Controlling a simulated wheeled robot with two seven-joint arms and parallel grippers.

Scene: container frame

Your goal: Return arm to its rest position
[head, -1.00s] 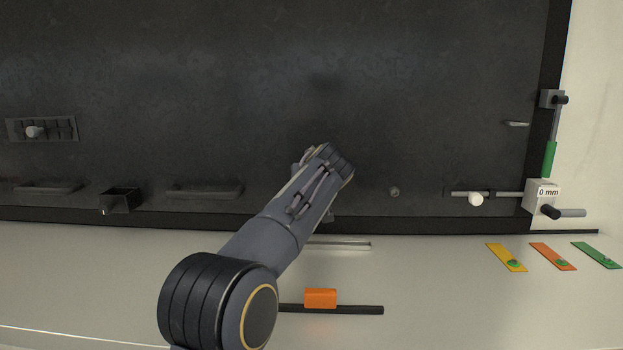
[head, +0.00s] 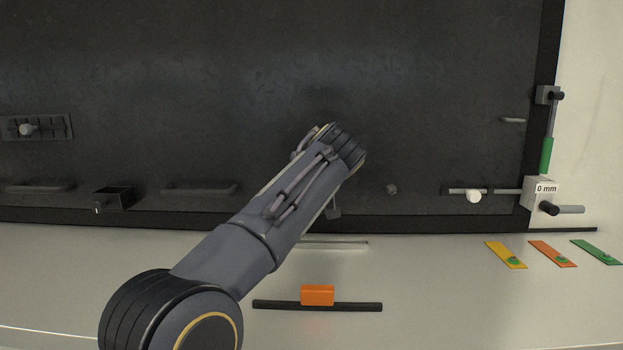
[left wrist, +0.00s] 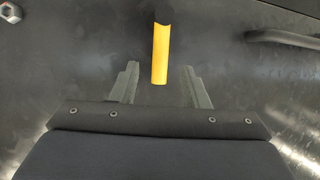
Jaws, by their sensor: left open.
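My left arm (head: 290,205) comes in from the lower left of the head view and reaches up to the dark panel. Its gripper is mostly hidden behind the wrist there. In the left wrist view my left gripper (left wrist: 160,66) is open, with its two fingers apart. A yellow bar (left wrist: 160,54) lies between and beyond the fingertips, with a gap on either side. It is hidden in the head view. My right gripper is not in view.
The dark panel (head: 250,90) has handles (head: 200,189), a small black box (head: 113,199) and a slotted plate (head: 38,127). A white "0 mm" block (head: 543,191) sits at right. An orange block (head: 317,295) on a black bar and several coloured tags (head: 505,255) lie on the pale surface.

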